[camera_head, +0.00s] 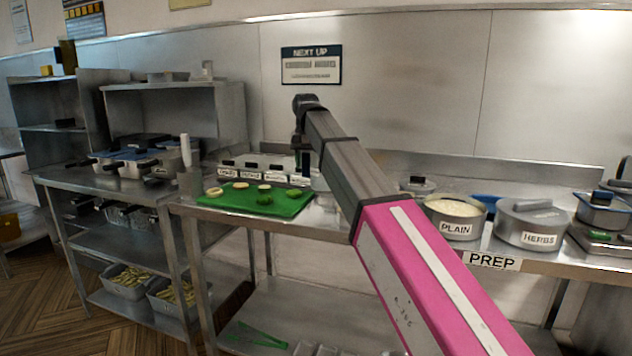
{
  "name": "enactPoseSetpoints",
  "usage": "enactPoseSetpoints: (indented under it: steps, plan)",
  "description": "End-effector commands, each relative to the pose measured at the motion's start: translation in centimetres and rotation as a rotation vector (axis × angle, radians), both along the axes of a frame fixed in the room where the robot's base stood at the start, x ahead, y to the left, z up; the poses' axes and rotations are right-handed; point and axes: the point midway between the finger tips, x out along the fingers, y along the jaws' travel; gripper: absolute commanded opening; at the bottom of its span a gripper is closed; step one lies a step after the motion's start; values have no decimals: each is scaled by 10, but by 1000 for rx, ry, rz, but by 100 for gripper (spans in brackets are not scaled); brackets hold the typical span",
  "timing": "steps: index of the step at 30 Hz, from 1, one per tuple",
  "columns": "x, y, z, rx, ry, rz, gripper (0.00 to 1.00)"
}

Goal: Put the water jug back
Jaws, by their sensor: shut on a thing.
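My gripper (302,160) hangs downward at the end of my arm, above the back of the prep counter, to the right of the green board. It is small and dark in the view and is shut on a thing. A pale, see-through vessel, which looks like the water jug (319,182), shows right at the gripper's lower end. My arm hides much of it. I cannot tell whether its base touches the counter.
A green board (257,200) with several food pieces lies left of the gripper. Labelled containers (262,167) stand behind it. Right of my arm are the PLAIN pot (456,229) and HERBS pot (540,238). A metal cup (190,184) stands at left.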

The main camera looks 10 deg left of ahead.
Motion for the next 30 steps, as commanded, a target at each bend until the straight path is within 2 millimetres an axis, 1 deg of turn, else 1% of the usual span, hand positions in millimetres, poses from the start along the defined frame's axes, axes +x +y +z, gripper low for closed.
enactPoseSetpoints:
  steps: [1,3,6,10,17,25,30]
  plan:
    - [12,-2,-6,-1,1,-2,0]
    - [24,-5,-13,-1,2,-2,0]
    - [38,-9,-22,0,0,-1,0]
    - [50,-13,-30,0,1,0,0]
    - [53,-14,-39,0,0,0,0]
    - [52,-15,-71,0,0,0,0]
    - [53,-14,-73,0,-1,0,0]
